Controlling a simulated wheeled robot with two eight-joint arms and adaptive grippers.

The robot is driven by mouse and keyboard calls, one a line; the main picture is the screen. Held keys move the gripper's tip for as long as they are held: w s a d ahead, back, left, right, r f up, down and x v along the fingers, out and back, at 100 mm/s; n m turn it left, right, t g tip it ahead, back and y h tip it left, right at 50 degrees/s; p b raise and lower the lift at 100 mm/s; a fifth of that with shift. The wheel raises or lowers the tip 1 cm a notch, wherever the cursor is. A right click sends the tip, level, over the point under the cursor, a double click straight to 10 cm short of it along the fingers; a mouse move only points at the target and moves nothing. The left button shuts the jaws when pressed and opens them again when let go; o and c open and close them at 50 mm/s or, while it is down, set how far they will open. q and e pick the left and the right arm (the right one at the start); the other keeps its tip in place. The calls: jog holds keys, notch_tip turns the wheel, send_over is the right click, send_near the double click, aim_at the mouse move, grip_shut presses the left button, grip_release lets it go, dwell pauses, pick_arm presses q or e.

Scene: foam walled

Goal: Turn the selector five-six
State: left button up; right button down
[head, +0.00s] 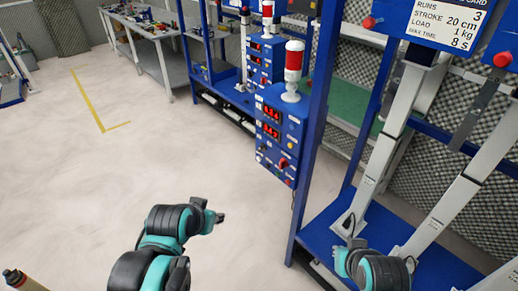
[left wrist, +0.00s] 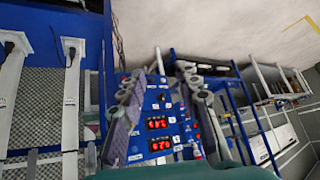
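A blue control box (head: 263,145) with two red number displays and a red knob (head: 283,163) low on its front stands at the rack's near post. A second blue box (head: 254,72) with red displays stands behind it. Their labels are too small to read, so I cannot tell which control is selector five-six. My left gripper (head: 218,218) is left of the near box and apart from it. In the left wrist view its fingers (left wrist: 163,95) are spread and empty, with a blue panel (left wrist: 160,108) with red displays beyond them. My right gripper (head: 352,246) is at the lower right, its fingers unclear.
Red-and-white beacons (head: 292,70) top the boxes. A blue post (head: 316,125) rises just right of the near box. A blue rig (head: 335,222) with grey struts fills the right. The pale floor (head: 150,150) on the left is clear.

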pick_arm(q)
jog(key=w+d+r+m+h+p, duration=0.1)
jog(key=w+m, duration=0.1)
jog(key=w, duration=0.5)
jog(key=w+d+r+m, duration=0.1)
jog(key=w+d+r, duration=0.1)
jog(key=w, duration=0.4)
jog(key=m+t+h+p, duration=0.2)
jog(key=m, duration=0.4)
send_near(260, 149)
jog(key=w+f, duration=0.1)
jog(key=shift+m, duration=0.3)
jog(key=b+x, duration=0.2)
jog(key=x, duration=0.5)
jog(key=shift+d+b, duration=0.1)
jog(key=shift+b, duration=0.2)
jog(key=shift+w+d+f, duration=0.15)
jog(key=shift+w+f, duration=0.2)
jog(key=shift+w, duration=0.15)
grip_shut()
